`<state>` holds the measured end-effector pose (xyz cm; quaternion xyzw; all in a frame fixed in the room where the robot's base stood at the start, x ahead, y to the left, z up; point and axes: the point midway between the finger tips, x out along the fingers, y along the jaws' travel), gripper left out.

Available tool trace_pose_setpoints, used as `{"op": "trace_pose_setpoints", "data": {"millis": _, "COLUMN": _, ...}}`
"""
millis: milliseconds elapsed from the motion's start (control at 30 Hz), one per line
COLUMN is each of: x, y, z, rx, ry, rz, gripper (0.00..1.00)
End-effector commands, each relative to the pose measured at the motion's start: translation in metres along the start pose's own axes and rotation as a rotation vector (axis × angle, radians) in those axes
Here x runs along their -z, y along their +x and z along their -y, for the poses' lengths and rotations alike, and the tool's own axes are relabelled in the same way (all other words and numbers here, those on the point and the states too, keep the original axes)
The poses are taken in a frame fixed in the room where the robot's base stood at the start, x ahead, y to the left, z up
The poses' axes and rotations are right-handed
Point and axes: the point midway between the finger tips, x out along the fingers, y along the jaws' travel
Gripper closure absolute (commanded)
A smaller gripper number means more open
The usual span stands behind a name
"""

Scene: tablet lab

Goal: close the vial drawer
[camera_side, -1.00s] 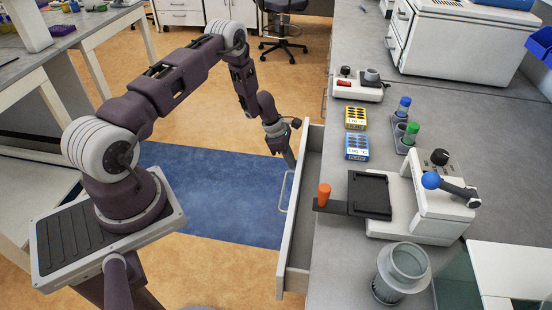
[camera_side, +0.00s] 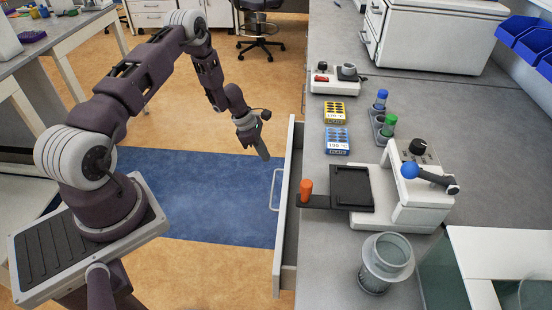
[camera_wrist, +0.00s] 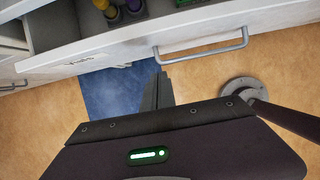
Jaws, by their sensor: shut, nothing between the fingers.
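The drawer is partly open; its pale front (camera_side: 283,215) stands out from the counter edge in the side view. Its bar handle (camera_side: 275,190) faces the floor side. In the wrist view the drawer front (camera_wrist: 110,48) and handle (camera_wrist: 205,47) cross the upper part, and vials (camera_wrist: 114,14) show inside the drawer. My gripper (camera_side: 264,156) is shut and empty, pointing down, just outside the drawer front near the handle's far end. In the wrist view its fingers (camera_wrist: 158,92) are together, below the handle's left end, with no clear contact.

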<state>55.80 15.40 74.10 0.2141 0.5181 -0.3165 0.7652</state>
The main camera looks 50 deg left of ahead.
Motion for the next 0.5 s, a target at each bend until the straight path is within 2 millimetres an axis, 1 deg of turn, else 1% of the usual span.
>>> {"op": "trace_pose_setpoints", "data": {"millis": 33, "x": -0.002, "y": -0.016, "z": -0.001, "rx": -0.004, "ry": 0.003, "rz": 0.001, "gripper": 1.0}}
{"op": "trace_pose_setpoints", "data": {"millis": 100, "x": -0.002, "y": -0.036, "z": -0.001, "rx": -0.003, "ry": 0.003, "rz": 0.0, "gripper": 1.0}}
{"op": "trace_pose_setpoints", "data": {"millis": 200, "x": -0.002, "y": -0.058, "z": 0.0, "rx": -0.002, "ry": 0.003, "rz": 0.0, "gripper": 1.0}}
{"op": "trace_pose_setpoints", "data": {"millis": 300, "x": -0.002, "y": -0.072, "z": 0.0, "rx": 0.0, "ry": 0.003, "rz": 0.0, "gripper": 1.0}}
{"op": "trace_pose_setpoints", "data": {"millis": 400, "x": -0.001, "y": -0.078, "z": 0.003, "rx": 0.007, "ry": -0.028, "rz": 0.001, "gripper": 1.0}}
{"op": "trace_pose_setpoints", "data": {"millis": 467, "x": 0.001, "y": -0.077, "z": 0.012, "rx": 0.035, "ry": -0.139, "rz": 0.006, "gripper": 1.0}}
{"op": "trace_pose_setpoints", "data": {"millis": 500, "x": 0.004, "y": -0.075, "z": 0.023, "rx": 0.067, "ry": -0.265, "rz": 0.008, "gripper": 1.0}}
